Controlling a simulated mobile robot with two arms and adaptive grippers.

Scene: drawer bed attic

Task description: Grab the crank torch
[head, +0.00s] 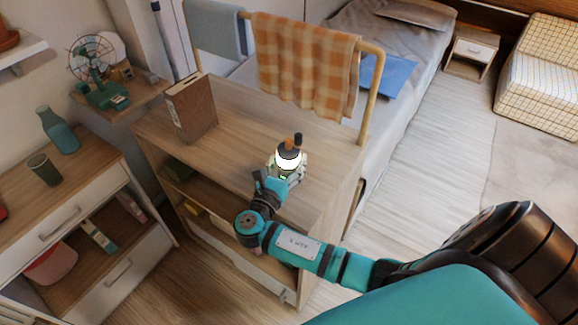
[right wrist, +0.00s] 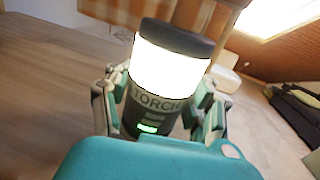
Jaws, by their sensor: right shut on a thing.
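The crank torch (head: 289,158) is a small lantern with a dark cap and a brightly lit white band. In the right wrist view the torch (right wrist: 165,80) stands upright, with "TORCH" lettering and a green light low on its dark body. My right gripper (head: 287,175) is shut on the torch, with its fingers on both sides of the lower body. It is over the top of the wooden cabinet (head: 240,120); I cannot tell whether the torch's base touches that surface. The gripper hides part of the lower body. My left gripper is not in view.
A brown box or book (head: 191,107) stands on the cabinet's left part. A rail with an orange checked cloth (head: 305,62) runs behind the torch. A bed (head: 390,40) lies beyond. A dresser (head: 60,215) stands at left. Floor at right (head: 430,130) is clear.

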